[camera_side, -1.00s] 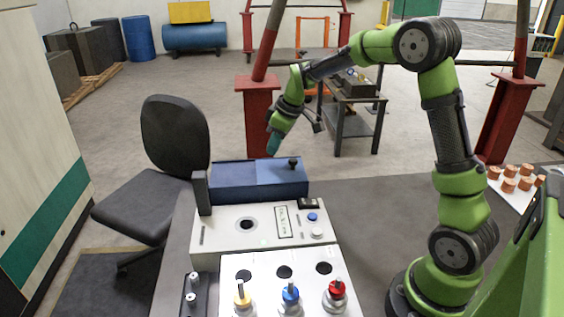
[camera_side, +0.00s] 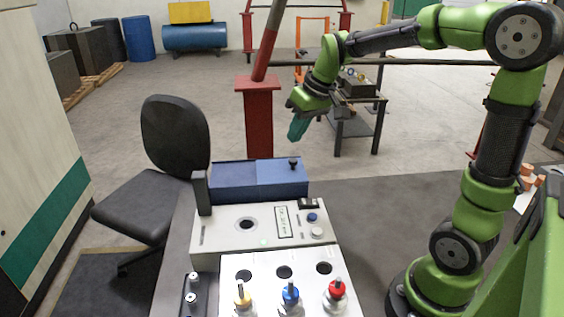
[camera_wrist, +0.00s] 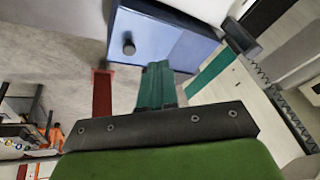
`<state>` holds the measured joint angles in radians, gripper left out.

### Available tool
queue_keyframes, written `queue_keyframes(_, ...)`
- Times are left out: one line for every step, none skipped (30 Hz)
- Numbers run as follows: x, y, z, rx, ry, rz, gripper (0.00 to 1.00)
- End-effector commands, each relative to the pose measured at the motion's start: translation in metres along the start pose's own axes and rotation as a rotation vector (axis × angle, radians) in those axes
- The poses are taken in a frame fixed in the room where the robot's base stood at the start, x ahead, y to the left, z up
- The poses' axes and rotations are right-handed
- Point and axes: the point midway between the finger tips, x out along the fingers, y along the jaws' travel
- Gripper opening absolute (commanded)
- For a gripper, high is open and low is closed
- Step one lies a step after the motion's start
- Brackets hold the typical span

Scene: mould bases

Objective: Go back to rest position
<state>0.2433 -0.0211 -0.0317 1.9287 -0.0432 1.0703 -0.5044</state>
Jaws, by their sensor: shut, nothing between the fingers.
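My gripper (camera_side: 298,128) is in the air in the side view, above and behind the blue box (camera_side: 232,181), apart from it. Its teal fingers are together with nothing between them. In the wrist view the closed fingers (camera_wrist: 157,86) point toward the blue box (camera_wrist: 150,40) with its dark knob.
A white panel holds yellow, blue (camera_side: 290,292) and red-topped (camera_side: 336,288) pieces in front of dark holes. A grey control box (camera_side: 262,228) stands behind it. A black chair (camera_side: 175,135) is at left. A red post (camera_side: 259,115) and dark cart (camera_side: 352,120) stand behind.

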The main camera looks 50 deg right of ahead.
Motion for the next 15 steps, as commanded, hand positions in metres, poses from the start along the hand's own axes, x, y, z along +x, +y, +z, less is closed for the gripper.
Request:
queue_keyframes(-0.008, -0.011, 0.016, 0.041, 0.019, -0.005, 0.00)
queue_keyframes(-0.011, -0.017, 0.026, 0.070, 0.029, -0.009, 0.00)
queue_keyframes(-0.016, -0.024, 0.039, 0.106, 0.045, -0.015, 0.00)
queue_keyframes(-0.019, -0.030, 0.050, 0.133, 0.057, -0.020, 0.00)
queue_keyframes(-0.023, -0.036, 0.061, 0.157, 0.071, -0.027, 0.00)
queue_keyframes(-0.027, -0.042, 0.076, 0.187, 0.088, -0.038, 0.00)
queue_keyframes(-0.029, -0.047, 0.086, 0.206, 0.101, -0.047, 0.00)
queue_keyframes(-0.031, -0.051, 0.097, 0.221, 0.113, -0.055, 0.00)
queue_keyframes(-0.034, -0.056, 0.109, 0.234, 0.130, -0.067, 0.00)
queue_keyframes(-0.035, -0.059, 0.118, 0.241, 0.141, -0.076, 0.00)
queue_keyframes(-0.036, -0.062, 0.126, 0.243, 0.152, -0.084, 0.00)
queue_keyframes(-0.038, -0.065, 0.134, 0.239, 0.166, -0.095, 0.00)
queue_keyframes(-0.040, -0.067, 0.140, 0.233, 0.175, -0.102, 0.00)
queue_keyframes(-0.041, -0.069, 0.144, 0.224, 0.184, -0.109, 0.00)
queue_keyframes(-0.043, -0.071, 0.149, 0.211, 0.194, -0.117, 0.00)
